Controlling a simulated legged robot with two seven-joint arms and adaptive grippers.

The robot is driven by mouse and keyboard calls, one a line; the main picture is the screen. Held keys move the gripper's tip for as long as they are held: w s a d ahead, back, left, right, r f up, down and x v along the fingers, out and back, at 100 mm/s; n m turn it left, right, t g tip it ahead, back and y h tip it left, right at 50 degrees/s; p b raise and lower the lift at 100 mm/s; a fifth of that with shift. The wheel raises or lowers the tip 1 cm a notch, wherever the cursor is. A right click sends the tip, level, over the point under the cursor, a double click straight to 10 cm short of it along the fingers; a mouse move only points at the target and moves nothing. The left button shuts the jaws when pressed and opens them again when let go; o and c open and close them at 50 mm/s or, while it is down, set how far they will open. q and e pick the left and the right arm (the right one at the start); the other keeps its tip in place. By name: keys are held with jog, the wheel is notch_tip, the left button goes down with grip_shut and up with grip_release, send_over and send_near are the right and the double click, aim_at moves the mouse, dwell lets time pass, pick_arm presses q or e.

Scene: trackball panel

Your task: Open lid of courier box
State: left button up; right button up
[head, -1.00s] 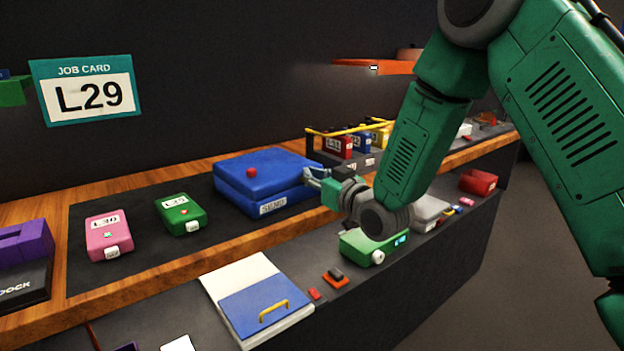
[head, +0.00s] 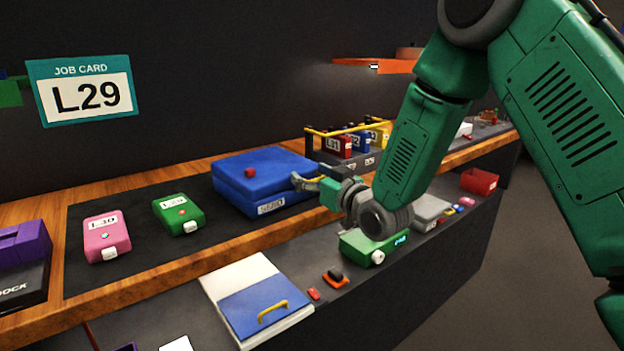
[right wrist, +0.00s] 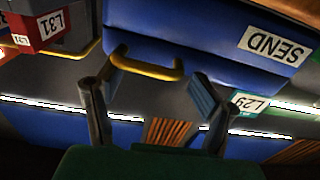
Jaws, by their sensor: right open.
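The courier box (head: 240,192) is the blue box with a SEND label on the dark mat. Its lid (head: 262,165) lies flat on it and looks closed, with a small red piece on top. My right gripper (head: 304,182) is at the box's right side, its fingers spread. In the right wrist view the gripper (right wrist: 150,98) is open and empty. A yellow handle (right wrist: 148,69) on the blue box (right wrist: 180,38) lies just ahead of and between the fingers; contact cannot be told. My left gripper is not in view.
A pink L30 box (head: 106,236) and a green L29 box (head: 178,213) stand left on the mat. A rack with a yellow rail (head: 345,130) holds several cases behind the gripper. A green device (head: 366,246) sits below my wrist. The job card (head: 85,90) reads L29.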

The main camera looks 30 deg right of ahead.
jog(key=shift+s+d+f+g, duration=0.1)
jog(key=shift+s+f+g, duration=0.05)
jog(key=shift+f, duration=0.35)
jog(key=shift+s+d+f+g, duration=0.1)
jog(key=shift+s+f+g, duration=0.05)
jog(key=shift+f, duration=0.3)
jog(key=shift+w+r, duration=0.15)
jog(key=shift+r, duration=0.3)
jog(key=shift+s+d+f, duration=0.1)
jog(key=shift+s+d, duration=0.1)
jog(key=shift+s, duration=0.4)
jog(key=shift+s+d+f, duration=0.1)
jog(key=shift+s+d, duration=0.1)
jog(key=shift+s, duration=0.4)
jog(key=s, duration=0.2)
jog(key=p, duration=0.5)
send_near(316, 180)
jog(key=shift+s, duration=2.2)
jog(key=shift+d+r+b, duration=0.1)
jog(key=shift+r+b, duration=0.2)
jog(key=shift+f, duration=0.1)
